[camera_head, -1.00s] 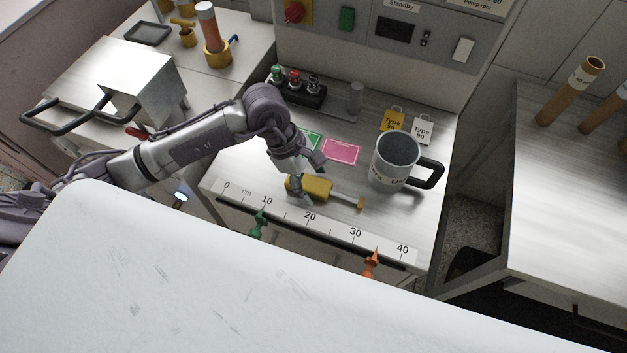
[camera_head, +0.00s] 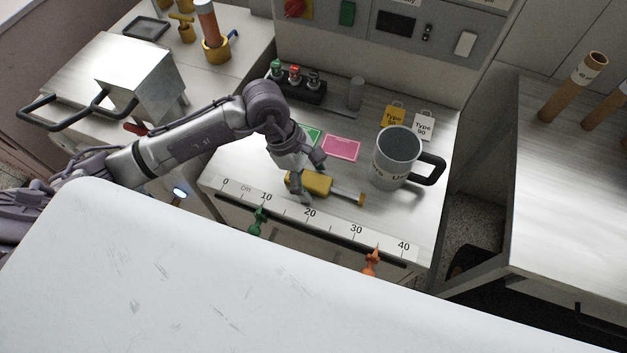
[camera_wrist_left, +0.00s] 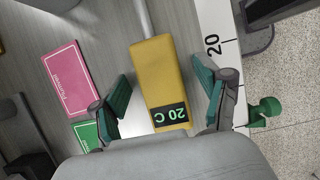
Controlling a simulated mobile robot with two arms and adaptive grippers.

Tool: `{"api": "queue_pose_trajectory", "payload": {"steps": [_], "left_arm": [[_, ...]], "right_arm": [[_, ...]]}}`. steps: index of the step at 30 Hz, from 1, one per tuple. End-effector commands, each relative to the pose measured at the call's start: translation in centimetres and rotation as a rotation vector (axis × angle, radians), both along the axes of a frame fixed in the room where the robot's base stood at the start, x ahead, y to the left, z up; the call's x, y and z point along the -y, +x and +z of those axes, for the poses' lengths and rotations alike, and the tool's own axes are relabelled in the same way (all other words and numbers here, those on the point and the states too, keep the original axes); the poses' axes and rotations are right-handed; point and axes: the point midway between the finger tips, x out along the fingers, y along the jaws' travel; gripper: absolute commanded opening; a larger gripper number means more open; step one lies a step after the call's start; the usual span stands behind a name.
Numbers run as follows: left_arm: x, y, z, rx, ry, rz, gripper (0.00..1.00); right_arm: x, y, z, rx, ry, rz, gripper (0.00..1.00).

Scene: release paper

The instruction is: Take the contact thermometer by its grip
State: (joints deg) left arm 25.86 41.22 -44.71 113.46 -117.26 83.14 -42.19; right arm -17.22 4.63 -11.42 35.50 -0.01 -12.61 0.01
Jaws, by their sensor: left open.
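The contact thermometer has a yellow grip (camera_head: 317,184) and a thin metal stem with a yellow tip, and lies on the grey bench behind the ruler strip. In the left wrist view its grip (camera_wrist_left: 160,75) shows a dark display reading "20 C". My left gripper (camera_head: 307,181) is over the display end of the grip. In the left wrist view the green-padded fingers of my left gripper (camera_wrist_left: 163,95) stand open on either side of the grip, with a gap visible on both sides. My right gripper is not in view.
A grey mug (camera_head: 396,160) stands right of the stem. A pink card (camera_head: 341,148) and a green card (camera_head: 312,136) lie behind the thermometer. A ruler strip (camera_head: 332,229) and green (camera_head: 257,221) and orange (camera_head: 371,262) knobs line the front edge.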

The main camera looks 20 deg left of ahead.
Motion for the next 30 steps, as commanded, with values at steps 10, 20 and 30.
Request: {"api": "queue_pose_trajectory", "payload": {"steps": [10,20,30], "left_arm": [[0.01,-0.01,-0.04,0.0,0.0,0.0,0.73],[0.0,-0.02,-0.11,-0.001,0.0,0.0,0.18],[0.0,-0.07,0.0,-0.002,0.001,0.0,0.03]], "right_arm": [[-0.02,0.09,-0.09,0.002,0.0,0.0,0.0],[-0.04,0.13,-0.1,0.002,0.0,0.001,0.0],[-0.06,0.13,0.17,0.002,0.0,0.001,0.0]]}}
